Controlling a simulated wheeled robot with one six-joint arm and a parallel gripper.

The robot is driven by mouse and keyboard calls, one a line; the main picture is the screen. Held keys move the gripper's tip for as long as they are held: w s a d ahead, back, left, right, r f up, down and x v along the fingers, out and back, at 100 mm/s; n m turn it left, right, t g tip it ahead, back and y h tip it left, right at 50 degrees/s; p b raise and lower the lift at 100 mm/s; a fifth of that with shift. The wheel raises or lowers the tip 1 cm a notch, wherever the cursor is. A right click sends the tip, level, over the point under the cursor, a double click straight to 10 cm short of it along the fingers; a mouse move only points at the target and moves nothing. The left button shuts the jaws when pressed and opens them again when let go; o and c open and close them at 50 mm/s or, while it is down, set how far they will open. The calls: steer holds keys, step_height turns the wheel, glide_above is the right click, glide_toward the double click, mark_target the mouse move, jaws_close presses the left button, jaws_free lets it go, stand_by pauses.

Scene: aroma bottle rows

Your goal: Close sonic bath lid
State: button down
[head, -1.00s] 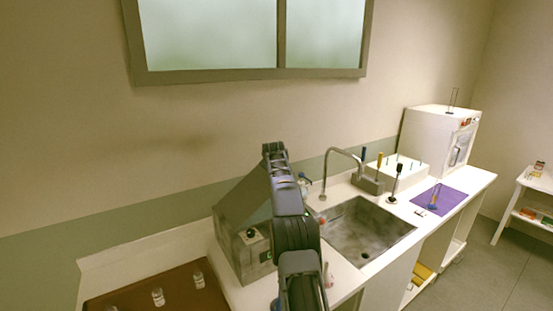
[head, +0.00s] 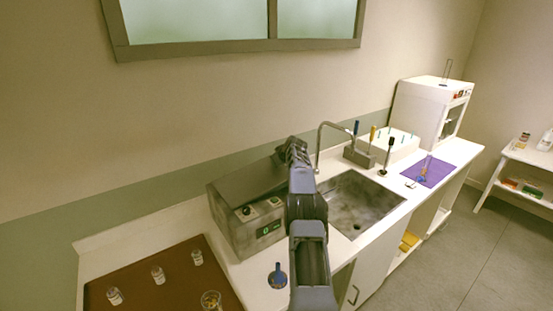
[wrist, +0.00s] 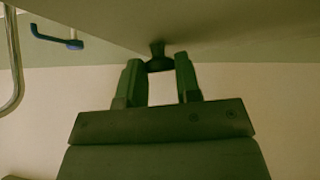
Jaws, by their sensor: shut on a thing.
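The sonic bath (head: 231,228) is a grey metal box with dials and a green display, standing on the counter left of the sink. Its lid (head: 243,180) is a grey plate, tilted at a low angle above the box and partly hidden by my arm. In the wrist view the lid's underside or face (wrist: 225,22) spans the top, with a small dark knob (wrist: 158,50) on it. My gripper (wrist: 158,65) is shut on this knob, one finger on each side. In the head view my arm hides the grip.
A sink (head: 355,208) with a tall tap (head: 321,140) lies right of the bath. A brown tray (head: 180,275) with several small bottles is at left front. A blue-handled item (head: 278,272) stands on the counter in front of the bath.

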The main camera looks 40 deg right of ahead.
stand_by(0.3)
steer(key=c, duration=0.8)
jaws_free()
steer(key=shift+s+r+b, duration=0.4)
steer(key=shift+s+b, duration=0.15)
steer(key=shift+b, duration=0.3)
steer(key=b+v, duration=0.4)
steer(key=v, duration=0.8)
steer(key=shift+s+a+r+b, duration=0.1)
steer(key=shift+a+r+b, duration=0.1)
steer(key=shift+b, duration=0.2)
